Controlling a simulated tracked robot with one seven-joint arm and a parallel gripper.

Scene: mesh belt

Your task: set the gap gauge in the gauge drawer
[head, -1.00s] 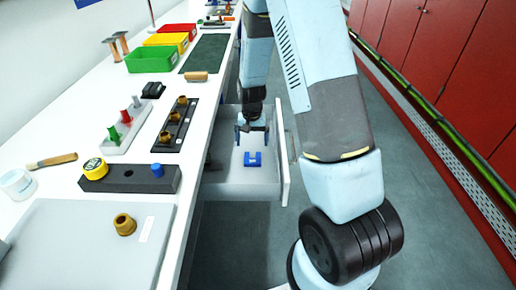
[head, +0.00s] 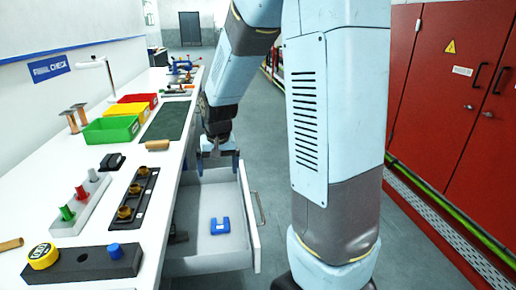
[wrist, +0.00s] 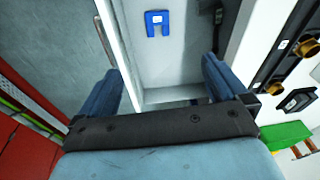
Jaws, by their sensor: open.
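The gap gauge (head: 220,226) is a small blue U-shaped block. It lies flat on the floor of the open gauge drawer (head: 200,250), a grey drawer pulled out from under the bench. My gripper (head: 219,166) is above the far end of the drawer, open and empty, apart from the gauge. In the wrist view the gauge (wrist: 157,22) lies in the drawer beyond my two spread blue fingers (wrist: 165,85), near the top edge.
The white bench (head: 165,180) runs along the left. It holds a green bin (head: 112,130), a socket rack (head: 132,198) and a dark block with a yellow cap (head: 84,264). Red cabinets (head: 450,110) stand right; the aisle floor between is clear.

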